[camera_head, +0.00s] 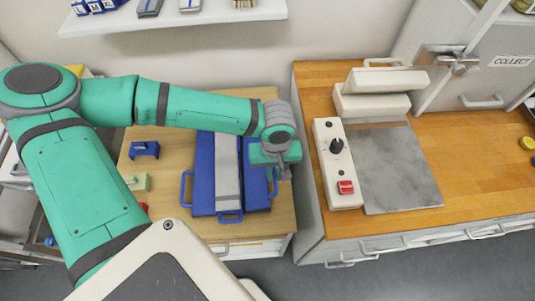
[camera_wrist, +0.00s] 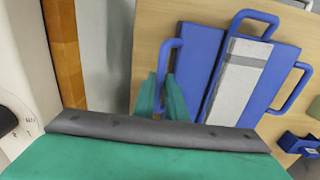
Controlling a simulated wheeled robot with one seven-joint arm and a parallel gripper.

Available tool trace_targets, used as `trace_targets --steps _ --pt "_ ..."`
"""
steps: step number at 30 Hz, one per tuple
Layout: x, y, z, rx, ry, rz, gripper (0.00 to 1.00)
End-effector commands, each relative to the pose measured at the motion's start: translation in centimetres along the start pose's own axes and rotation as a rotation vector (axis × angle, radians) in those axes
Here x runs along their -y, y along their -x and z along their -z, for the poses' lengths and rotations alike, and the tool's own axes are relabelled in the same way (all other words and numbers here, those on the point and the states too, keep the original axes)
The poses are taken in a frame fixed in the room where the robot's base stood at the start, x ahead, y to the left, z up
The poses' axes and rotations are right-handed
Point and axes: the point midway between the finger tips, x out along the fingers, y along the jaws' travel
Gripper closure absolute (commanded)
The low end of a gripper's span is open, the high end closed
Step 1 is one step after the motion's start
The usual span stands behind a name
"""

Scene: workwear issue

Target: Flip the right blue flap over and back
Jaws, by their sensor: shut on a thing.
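The folding board lies on a wooden table, with a left blue flap (camera_head: 204,175), a grey middle strip (camera_head: 228,172) and a right blue flap (camera_head: 257,192). The right flap looks flat. My gripper (camera_head: 282,168) is at its right edge and hides part of that side. In the wrist view, the right flap (camera_wrist: 200,62) shows on the left, with its blue loop handle (camera_wrist: 172,44) running down between the green fingers of my gripper (camera_wrist: 161,85). The gripper is shut on this handle. The lower end of the handle is hidden.
A blue block (camera_head: 145,149) and a pale green block (camera_head: 137,182) lie left of the board. To the right, across a gap, a counter holds a white press (camera_head: 372,100) with a control box (camera_head: 338,165) and grey plate. A shelf (camera_head: 180,22) hangs above.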

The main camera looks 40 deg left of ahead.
Motion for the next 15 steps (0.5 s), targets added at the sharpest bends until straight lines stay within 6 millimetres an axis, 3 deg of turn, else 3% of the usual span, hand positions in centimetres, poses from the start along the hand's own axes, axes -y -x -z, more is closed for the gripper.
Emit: trace_targets --steps 1,3,9,15 --pt "0.5 -0.2 -0.3 0.009 0.003 0.012 0.96" --pt "0.5 -0.2 -0.3 0.009 0.003 0.013 0.8" --pt "0.7 0.0 -0.4 0.011 0.006 0.014 0.8" --pt "0.7 1.6 -0.4 0.011 0.008 0.014 0.8"
